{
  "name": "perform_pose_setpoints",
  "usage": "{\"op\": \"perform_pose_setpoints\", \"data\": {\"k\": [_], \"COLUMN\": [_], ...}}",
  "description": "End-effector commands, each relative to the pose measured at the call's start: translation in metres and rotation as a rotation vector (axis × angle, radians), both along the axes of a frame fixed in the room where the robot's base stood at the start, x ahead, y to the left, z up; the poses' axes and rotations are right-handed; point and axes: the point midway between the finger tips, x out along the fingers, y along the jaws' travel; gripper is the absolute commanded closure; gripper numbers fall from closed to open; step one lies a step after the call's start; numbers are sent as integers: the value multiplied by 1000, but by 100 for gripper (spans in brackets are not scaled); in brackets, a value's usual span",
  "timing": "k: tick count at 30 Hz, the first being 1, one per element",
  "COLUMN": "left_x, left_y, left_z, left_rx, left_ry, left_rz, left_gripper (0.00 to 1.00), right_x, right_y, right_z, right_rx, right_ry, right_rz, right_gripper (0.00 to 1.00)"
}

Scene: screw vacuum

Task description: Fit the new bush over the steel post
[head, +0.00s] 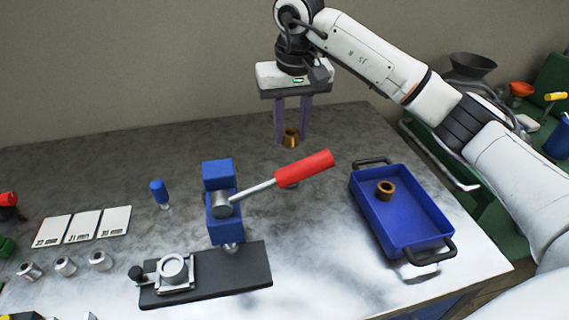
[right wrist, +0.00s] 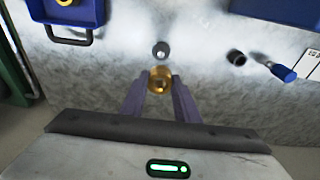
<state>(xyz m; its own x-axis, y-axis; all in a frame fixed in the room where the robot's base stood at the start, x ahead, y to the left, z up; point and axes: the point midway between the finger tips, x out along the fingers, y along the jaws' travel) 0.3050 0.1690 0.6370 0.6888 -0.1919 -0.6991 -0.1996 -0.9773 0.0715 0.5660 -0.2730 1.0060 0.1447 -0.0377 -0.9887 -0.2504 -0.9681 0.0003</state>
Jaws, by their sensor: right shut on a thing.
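The brass-coloured new bush (head: 290,138) is between the fingers of my right gripper (head: 291,135), which is shut on it and points down near the back of the table. In the right wrist view the bush (right wrist: 160,80) sits at the fingertips (right wrist: 160,88) with its round opening showing. A short grey round piece, which looks like the steel post (right wrist: 161,49), stands just beyond the bush, apart from it in that picture. In the head view the post (head: 288,184) is mostly hidden behind the red lever handle. My left gripper is not in view.
A press with a blue body (head: 222,170) and red lever (head: 304,168) stands in front of the post. A blue tray (head: 420,240) at right holds a darker bush (head: 385,189). A blue-handled tool (head: 159,192), white cards (head: 82,226) and metal cylinders (head: 65,265) are at left.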

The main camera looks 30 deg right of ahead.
Motion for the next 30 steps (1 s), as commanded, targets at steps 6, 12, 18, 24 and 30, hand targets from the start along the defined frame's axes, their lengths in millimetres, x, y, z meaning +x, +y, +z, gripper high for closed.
{"op": "perform_pose_setpoints", "data": {"k": [6,12,18,24,30], "left_x": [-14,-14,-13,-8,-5], "left_y": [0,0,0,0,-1], "left_z": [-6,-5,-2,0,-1], "left_rx": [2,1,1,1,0], "left_ry": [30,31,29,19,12], "left_rz": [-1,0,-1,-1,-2], "left_gripper": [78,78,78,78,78], "right_x": [-1,-1,-1,0,0], "right_y": [0,0,0,0,0], "right_z": [-38,-54,-81,-82,-87], "right_rx": [1,1,0,1,0], "right_ry": [2,2,2,-1,-1], "right_rz": [0,0,1,1,0], "right_gripper": [99,99,99,99,99]}}
